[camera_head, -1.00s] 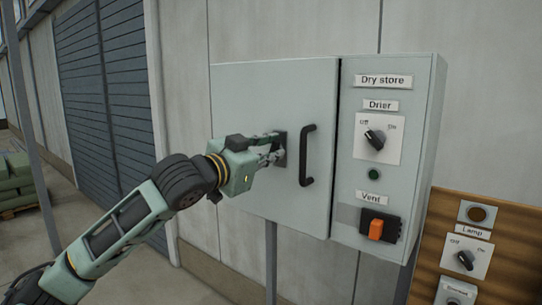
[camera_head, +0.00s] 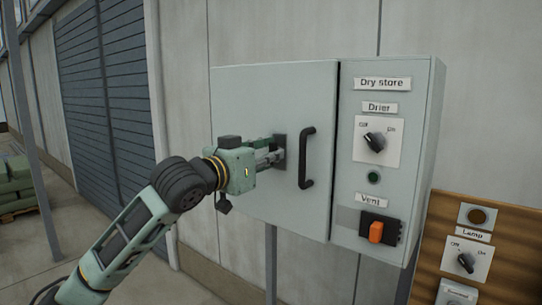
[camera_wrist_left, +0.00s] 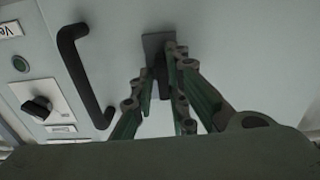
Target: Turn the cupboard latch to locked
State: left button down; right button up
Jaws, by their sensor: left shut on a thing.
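The grey cupboard door (camera_head: 240,100) is shut. The latch's dark plate (camera_head: 279,155) sits on the door just left of the black handle (camera_head: 306,157). My left gripper (camera_head: 272,158) is at the plate, its fingers shut on the latch. In the left wrist view the fingertips (camera_wrist_left: 168,58) meet in front of the dark latch plate (camera_wrist_left: 151,42). The latch knob itself is hidden between the fingers, so its angle is hard to tell. My right gripper is not in view.
Right of the door is a "Dry store" panel (camera_head: 382,84) with a Drier knob (camera_head: 375,141), a green lamp (camera_head: 374,178) and an orange Vent switch (camera_head: 376,232). A wooden board (camera_head: 506,250) with more controls stands at lower right. The black handle is close beside my fingers.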

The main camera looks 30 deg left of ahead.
pick_arm(q)
jog(key=shift+a+r, duration=0.2)
jog(key=shift+r, duration=0.1)
jog(key=c, duration=2)
grip_release()
jog(key=shift+o, duration=0.8)
jog(key=shift+a+f, duration=0.2)
jog(key=shift+f, duration=0.05)
jog(key=shift+d, duration=0.15)
jog(key=s+a, duration=0.1)
jog(key=s, duration=1.1)
